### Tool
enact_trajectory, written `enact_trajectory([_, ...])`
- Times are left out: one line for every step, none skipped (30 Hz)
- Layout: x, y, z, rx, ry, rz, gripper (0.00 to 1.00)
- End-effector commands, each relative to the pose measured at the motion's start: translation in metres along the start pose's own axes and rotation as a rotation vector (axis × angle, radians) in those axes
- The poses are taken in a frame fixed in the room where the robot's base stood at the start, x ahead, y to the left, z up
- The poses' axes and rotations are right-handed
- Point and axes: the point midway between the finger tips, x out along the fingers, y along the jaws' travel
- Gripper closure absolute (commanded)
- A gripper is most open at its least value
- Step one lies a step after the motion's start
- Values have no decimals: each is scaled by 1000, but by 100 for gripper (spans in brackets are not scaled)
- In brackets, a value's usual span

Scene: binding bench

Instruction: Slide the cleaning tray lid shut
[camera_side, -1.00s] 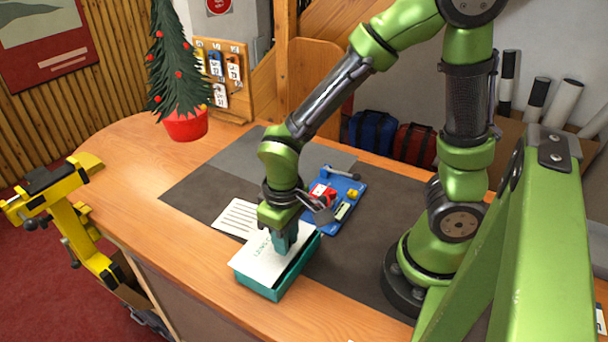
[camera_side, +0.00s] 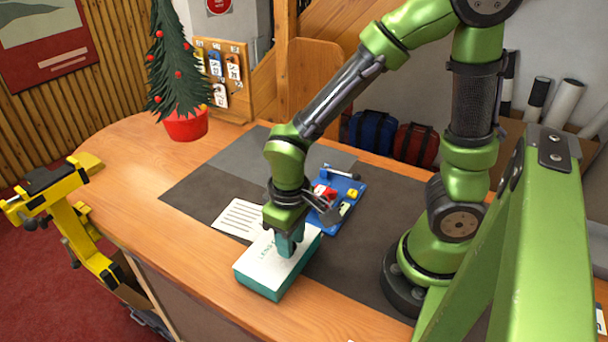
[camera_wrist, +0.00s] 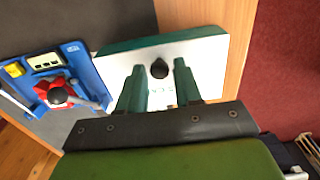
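The cleaning tray (camera_side: 258,284) is a teal box on the near edge of the bench. Its white lid (camera_side: 262,264), with printed lettering, lies over the top, and no open gap shows in the side view. A teal strip of the tray shows along one long edge of the lid in the wrist view (camera_wrist: 118,46). A black knob (camera_wrist: 160,69) stands on the lid (camera_wrist: 208,70). My gripper (camera_side: 289,250) points down at the lid. In the wrist view its teal fingers (camera_wrist: 159,72) are open on either side of the knob, with small gaps.
A blue board (camera_side: 347,190) with a red part and a yellow part lies behind the tray. A printed sheet (camera_side: 238,218) lies left of it on the dark mat (camera_side: 190,192). A small tree in a red pot (camera_side: 185,125) stands at the back.

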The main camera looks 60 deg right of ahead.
Motion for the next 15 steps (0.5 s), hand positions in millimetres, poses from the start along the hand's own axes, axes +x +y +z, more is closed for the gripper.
enact_trajectory([-5, 0, -1, 0, 5, -2, 66])
enact_trajectory([-8, 0, -1, 0, 5, -2, 66])
enact_trajectory([-13, 0, -1, 0, 6, -2, 66])
enact_trajectory([-16, 0, -1, 1, 6, -1, 66])
enact_trajectory([-19, 0, -1, 0, 5, -1, 66])
enact_trajectory([-23, 0, -1, 0, 4, -1, 66])
enact_trajectory([-26, 0, -1, 0, 5, -1, 66])
enact_trajectory([-29, 0, -1, 0, 4, -1, 66])
enact_trajectory([-33, 0, -1, 0, 4, -1, 66])
enact_trajectory([-36, 0, -1, 1, 5, -1, 66])
enact_trajectory([-39, 0, -1, 0, 5, -1, 66])
enact_trajectory([-43, 0, -1, -1, 4, -1, 66])
enact_trajectory([-45, 0, -1, -1, 4, 0, 66])
enact_trajectory([-48, 0, -1, -1, 4, -1, 66])
enact_trajectory([-51, 0, 0, 0, 3, -1, 66])
